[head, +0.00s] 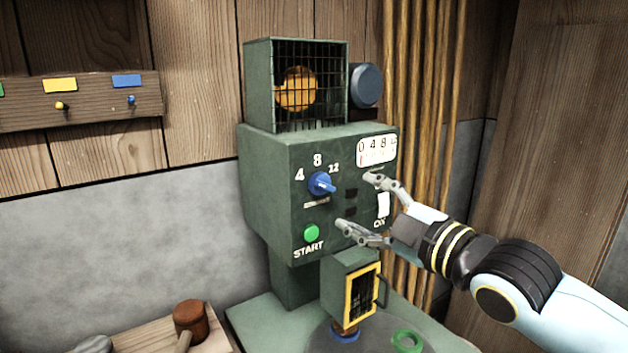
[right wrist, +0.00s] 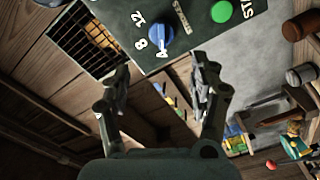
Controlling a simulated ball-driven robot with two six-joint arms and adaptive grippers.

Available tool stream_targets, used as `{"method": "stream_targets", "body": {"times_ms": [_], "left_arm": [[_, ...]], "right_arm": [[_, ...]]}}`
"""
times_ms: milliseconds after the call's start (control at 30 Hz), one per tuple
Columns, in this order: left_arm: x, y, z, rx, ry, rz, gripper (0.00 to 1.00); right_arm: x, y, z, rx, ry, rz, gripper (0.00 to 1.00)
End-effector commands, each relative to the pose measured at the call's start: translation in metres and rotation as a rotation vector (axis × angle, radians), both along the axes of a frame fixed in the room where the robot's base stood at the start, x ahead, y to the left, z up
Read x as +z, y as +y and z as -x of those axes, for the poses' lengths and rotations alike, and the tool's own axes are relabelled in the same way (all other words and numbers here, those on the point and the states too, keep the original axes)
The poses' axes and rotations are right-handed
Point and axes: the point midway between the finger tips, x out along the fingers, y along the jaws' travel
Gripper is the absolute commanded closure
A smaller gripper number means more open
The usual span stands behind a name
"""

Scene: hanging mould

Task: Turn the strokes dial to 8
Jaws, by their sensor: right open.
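The strokes dial (head: 321,183) is a blue knob on the front of a green machine (head: 270,190), with the numbers 4, 8 and 12 in an arc above it. Which number its pointer faces is hard to tell. The dial also shows in the right wrist view (right wrist: 160,38), beyond the fingertips near the top. My right gripper (head: 357,203) is open and empty, its fingers apart, just right of the dial and not touching it. The open fingers also show in the right wrist view (right wrist: 161,78). My left gripper is not in view.
A green START button (head: 311,233) sits below the dial. A white gauge (head: 376,149) and a white switch (head: 383,205) are on the right of the panel. A yellow-framed guard (head: 362,292) stands below. A mallet (head: 189,320) lies on the bench at lower left.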

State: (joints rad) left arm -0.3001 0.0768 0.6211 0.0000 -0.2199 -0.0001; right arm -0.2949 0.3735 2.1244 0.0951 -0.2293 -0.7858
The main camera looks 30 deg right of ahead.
Motion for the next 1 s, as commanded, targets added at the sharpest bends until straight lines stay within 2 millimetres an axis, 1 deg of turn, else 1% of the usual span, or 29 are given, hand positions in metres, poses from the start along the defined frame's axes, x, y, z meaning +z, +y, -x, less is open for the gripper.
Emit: {"method": "stream_targets", "body": {"times_ms": [33, 100, 300, 400, 500, 633, 867, 900, 1000], "left_arm": [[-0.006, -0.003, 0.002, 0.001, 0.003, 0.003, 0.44], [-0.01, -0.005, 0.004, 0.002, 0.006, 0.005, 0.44], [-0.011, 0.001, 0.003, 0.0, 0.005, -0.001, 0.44], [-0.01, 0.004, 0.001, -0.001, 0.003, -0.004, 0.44], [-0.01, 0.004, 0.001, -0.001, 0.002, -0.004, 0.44], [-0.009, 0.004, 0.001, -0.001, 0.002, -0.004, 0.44], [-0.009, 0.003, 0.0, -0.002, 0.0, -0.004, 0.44], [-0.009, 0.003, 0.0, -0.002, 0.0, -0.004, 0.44], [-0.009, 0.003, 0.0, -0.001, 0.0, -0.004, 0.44]], "right_arm": [[-0.002, 0.001, -0.008, -0.002, -0.004, -0.006, 0.38], [-0.002, 0.003, -0.02, 0.001, -0.005, -0.006, 0.38], [0.0, 0.009, -0.061, -0.001, -0.002, -0.006, 0.38], [0.0, 0.011, -0.077, 0.0, -0.001, -0.005, 0.38], [-0.001, 0.013, -0.088, 0.001, 0.0, -0.005, 0.38], [-0.001, 0.014, -0.095, 0.001, 0.0, -0.002, 0.38], [-0.001, 0.014, -0.096, 0.001, 0.001, -0.002, 0.38], [-0.001, 0.014, -0.096, 0.001, 0.001, -0.002, 0.4], [-0.001, 0.014, -0.096, 0.001, 0.0, -0.002, 0.53]]}}
